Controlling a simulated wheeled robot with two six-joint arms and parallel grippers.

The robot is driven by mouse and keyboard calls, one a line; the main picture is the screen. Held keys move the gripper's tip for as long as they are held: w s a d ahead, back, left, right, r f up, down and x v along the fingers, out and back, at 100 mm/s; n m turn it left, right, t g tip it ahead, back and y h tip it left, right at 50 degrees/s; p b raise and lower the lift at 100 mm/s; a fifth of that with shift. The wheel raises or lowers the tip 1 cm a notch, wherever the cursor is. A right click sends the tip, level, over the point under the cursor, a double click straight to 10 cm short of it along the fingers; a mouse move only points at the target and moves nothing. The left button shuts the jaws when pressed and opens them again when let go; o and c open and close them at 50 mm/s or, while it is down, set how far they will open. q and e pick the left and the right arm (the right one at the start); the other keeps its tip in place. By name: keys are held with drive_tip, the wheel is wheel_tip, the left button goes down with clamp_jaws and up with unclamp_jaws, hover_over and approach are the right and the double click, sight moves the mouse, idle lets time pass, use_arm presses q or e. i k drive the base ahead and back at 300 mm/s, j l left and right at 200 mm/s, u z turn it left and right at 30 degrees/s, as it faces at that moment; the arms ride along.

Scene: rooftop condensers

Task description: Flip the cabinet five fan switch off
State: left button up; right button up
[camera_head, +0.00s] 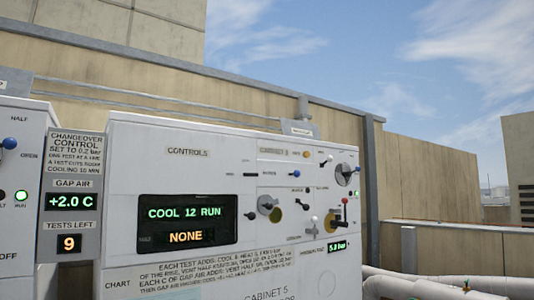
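Cabinet five (130,150) is a white box with a control panel, marked CABINET 5 low on its front. The display (187,223) reads COOL 12 RUN and NONE. Neither of my grippers is in view.
A grey sign (75,150) left of the cabinet shows GAP AIR +2.0 C and TESTS LEFT 9. Another white cabinet (20,200) stands at the left edge. Pale pipes (420,287) run at lower right. A beige wall (430,170) stands behind.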

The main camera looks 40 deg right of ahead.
sight(329, 159)
drive_tip(key=z, duration=1.55)
drive_tip(key=i+l+u, duration=0.15)
drive_tip(key=u, duration=0.25)
drive_tip(key=i+l+u, duration=0.15)
drive_tip(key=u, duration=0.25)
drive_tip(key=i+l+u, duration=0.1)
drive_tip(key=l+u, duration=0.15)
drive_tip(key=u, duration=0.15)
drive_tip(key=l+u, duration=0.25)
drive_tip(key=u, duration=0.15)
drive_tip(key=i+l, duration=0.15)
drive_tip(key=l, duration=0.3)
drive_tip(key=i+l, duration=0.1)
drive_tip(key=l, duration=0.35)
drive_tip(key=i+l+u, duration=0.1)
drive_tip(key=l, duration=0.35)
drive_tip(key=i+l, duration=0.2)
drive_tip(key=l, duration=0.3)
drive_tip(key=i+l, duration=0.1)
drive_tip(key=l, duration=0.35)
drive_tip(key=u, duration=0.05)
